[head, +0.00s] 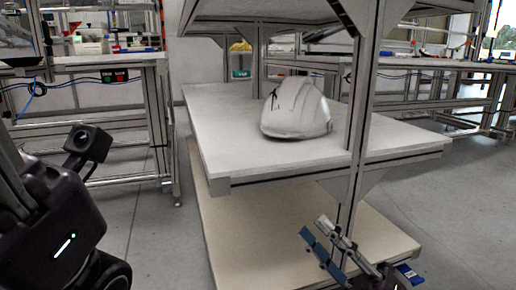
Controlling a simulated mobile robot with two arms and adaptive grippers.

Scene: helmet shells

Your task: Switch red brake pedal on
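I see no red brake pedal in the head view. My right gripper (328,240) is at the lower right, in front of the shelf rack's post and above its lowest board. Its two fingers look apart, with nothing visible between them. My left arm comes in at the lower left, but its gripper fingers are not in view.
A white helmet shell (296,108) sits on the middle shelf (240,150) of a metal rack. The lowest shelf board (235,240) is bare where it shows. Workbenches stand behind on the left (90,65) and right (440,65). Grey floor (150,225) lies open left of the rack.

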